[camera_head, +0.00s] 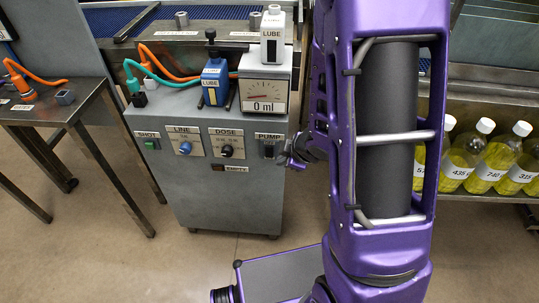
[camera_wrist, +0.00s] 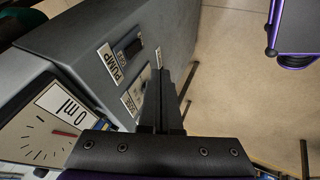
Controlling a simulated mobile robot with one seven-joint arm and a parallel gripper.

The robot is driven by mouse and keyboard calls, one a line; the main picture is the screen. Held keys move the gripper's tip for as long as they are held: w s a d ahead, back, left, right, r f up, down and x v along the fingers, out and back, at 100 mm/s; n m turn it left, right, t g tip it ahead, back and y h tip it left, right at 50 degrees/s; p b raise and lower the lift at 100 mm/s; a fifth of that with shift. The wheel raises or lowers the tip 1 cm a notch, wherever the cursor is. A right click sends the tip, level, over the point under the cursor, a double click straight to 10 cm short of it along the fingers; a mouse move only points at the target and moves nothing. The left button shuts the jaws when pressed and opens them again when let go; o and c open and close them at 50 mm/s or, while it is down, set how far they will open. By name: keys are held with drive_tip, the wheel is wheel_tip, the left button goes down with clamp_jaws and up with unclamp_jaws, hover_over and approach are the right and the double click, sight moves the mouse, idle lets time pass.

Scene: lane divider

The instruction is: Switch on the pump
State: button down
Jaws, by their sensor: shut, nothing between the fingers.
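The pump switch (camera_head: 268,151) is a small dark switch under a PUMP label on the right end of the grey cabinet's front panel (camera_head: 215,198). In the wrist view the pump switch (camera_wrist: 133,48) shows beside its PUMP label; I cannot tell its on or off position. My gripper (camera_head: 284,161) is just right of and slightly below the switch in the head view. In the wrist view my gripper (camera_wrist: 162,72) is shut and empty, its fingertips close to the panel but to the right of the switch. Whether it touches the panel is unclear.
The panel also has a green SHOT button (camera_head: 152,144), a LINE knob (camera_head: 185,148) and a DOSE knob (camera_head: 227,151). A gauge (camera_head: 264,95) reading 0 ml, a blue LUBE block (camera_head: 214,82) and a white LUBE bottle (camera_head: 272,38) stand on top. Yellow bottles (camera_head: 492,160) stand right.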

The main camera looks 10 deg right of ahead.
sight(269, 152)
drive_tip(key=shift+s, duration=0.1)
drive_tip(key=w+f+b, duration=0.1)
drive_tip(key=w+f, duration=0.2)
drive_tip(key=w+f+b, duration=0.1)
drive_tip(key=w+f, duration=0.1)
drive_tip(key=w, duration=0.1)
drive_tip(key=w+f+b, duration=0.1)
drive_tip(key=w+f, duration=0.2)
drive_tip(key=shift+a+f, duration=0.35)
